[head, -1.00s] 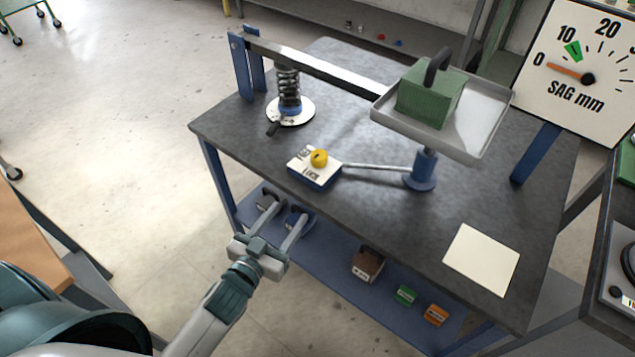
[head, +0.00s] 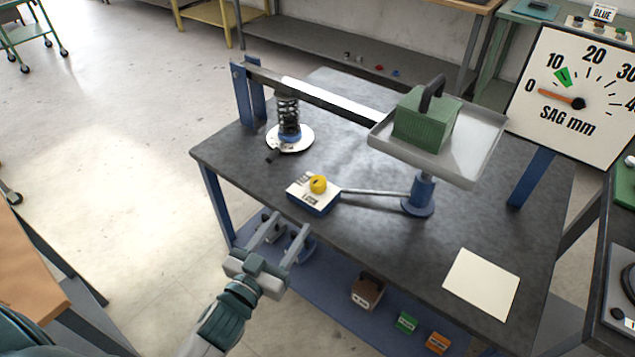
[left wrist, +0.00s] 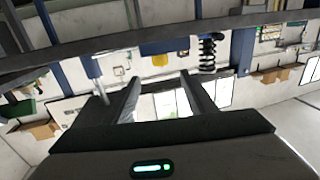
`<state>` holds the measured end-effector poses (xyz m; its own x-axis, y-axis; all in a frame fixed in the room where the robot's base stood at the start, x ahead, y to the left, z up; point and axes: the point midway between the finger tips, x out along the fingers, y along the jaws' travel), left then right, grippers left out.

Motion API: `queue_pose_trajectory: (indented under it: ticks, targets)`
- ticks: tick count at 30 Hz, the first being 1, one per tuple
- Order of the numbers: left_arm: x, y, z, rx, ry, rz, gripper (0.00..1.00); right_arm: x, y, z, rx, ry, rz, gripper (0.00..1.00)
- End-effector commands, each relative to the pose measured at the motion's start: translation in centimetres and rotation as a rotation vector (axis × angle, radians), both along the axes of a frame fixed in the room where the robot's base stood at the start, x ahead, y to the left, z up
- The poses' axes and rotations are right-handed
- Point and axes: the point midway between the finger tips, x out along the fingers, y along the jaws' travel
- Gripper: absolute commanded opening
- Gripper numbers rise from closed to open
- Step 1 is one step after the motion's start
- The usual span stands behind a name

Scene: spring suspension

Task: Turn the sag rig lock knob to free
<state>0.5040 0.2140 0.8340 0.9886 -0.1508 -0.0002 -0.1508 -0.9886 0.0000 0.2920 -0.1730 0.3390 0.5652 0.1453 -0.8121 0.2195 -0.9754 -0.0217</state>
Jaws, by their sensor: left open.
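The yellow lock knob (head: 318,184) sits on a small white-topped blue lock box (head: 313,199) at the table's near edge. A rod runs from the box to the blue post (head: 420,190). Print on the box is too small to read surely. My left gripper (head: 291,222) is open and empty, in front of and a little below the box, apart from the knob. Its fingers point toward the table. In the left wrist view both fingers (left wrist: 160,90) are spread, with a yellow shape (left wrist: 160,61) beyond them. My right gripper is not seen.
The rig's spring (head: 288,115) stands on a white disc under the lever bar. A green weight (head: 425,118) rests in the tray (head: 470,150). The SAG dial (head: 580,95) needle points near 0. A blank card (head: 481,284) lies front right. The lower shelf (head: 335,285) holds small boxes.

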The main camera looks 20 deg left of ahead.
Motion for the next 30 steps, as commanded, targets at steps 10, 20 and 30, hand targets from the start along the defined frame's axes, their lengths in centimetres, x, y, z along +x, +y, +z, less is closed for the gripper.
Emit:
queue_pose_trajectory:
  ticks: [10, 20, 30]
  targets:
    - [5.4, -0.8, 0.2, 0.001, -0.002, -0.001, 0.51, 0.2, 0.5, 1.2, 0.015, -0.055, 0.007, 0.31]
    - [11.1, -1.7, 0.2, 0.001, -0.002, -0.001, 0.51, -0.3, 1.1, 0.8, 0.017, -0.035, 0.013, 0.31]
    - [14.9, -2.3, 0.1, 0.001, -0.001, 0.000, 0.51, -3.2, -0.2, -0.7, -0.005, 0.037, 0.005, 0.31]
